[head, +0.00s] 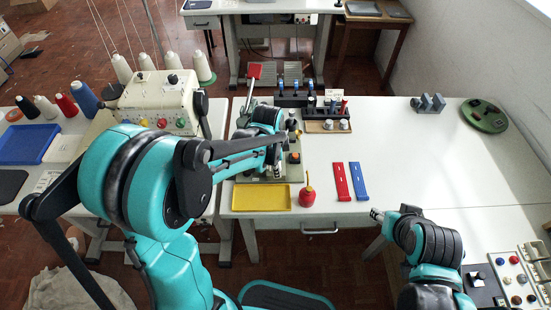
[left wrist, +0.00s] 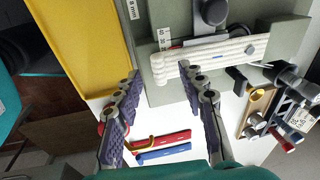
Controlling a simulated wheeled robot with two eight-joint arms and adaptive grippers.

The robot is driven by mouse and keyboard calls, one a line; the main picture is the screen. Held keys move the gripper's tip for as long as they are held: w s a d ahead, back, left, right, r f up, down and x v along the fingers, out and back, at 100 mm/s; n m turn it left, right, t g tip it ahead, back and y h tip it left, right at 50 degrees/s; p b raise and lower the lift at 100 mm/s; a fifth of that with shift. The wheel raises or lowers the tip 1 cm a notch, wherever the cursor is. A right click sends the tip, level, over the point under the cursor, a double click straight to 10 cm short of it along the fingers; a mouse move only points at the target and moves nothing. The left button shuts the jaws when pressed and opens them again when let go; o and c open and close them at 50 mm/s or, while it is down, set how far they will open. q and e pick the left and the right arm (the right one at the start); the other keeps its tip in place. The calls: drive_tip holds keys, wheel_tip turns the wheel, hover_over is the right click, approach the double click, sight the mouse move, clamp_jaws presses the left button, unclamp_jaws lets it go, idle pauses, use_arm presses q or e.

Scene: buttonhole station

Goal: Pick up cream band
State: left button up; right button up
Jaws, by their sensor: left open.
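The cream band (left wrist: 215,55) shows in the left wrist view. It lies flat across the grey-green bed of the machine (left wrist: 286,45), below a dark round-ended part. In the head view I cannot make it out behind my left arm. My left gripper (left wrist: 163,82) is open and empty, its two fingers apart, with the band just beyond the fingertips. In the head view this gripper (head: 277,168) is over the machine bed, largely hidden by the arm. My right gripper (head: 377,215) is at the table's front edge, far from the band; its fingers are too small to read.
A yellow tray (head: 262,205) and a red bulb bottle (head: 307,196) stand before the machine. A red band (head: 342,182) and a blue band (head: 359,181) lie to their right. The table's right half (head: 430,160) is mostly clear.

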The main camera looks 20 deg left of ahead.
use_arm(q)
drive_tip(key=shift+f, duration=0.15)
clamp_jaws()
idle(0.4)
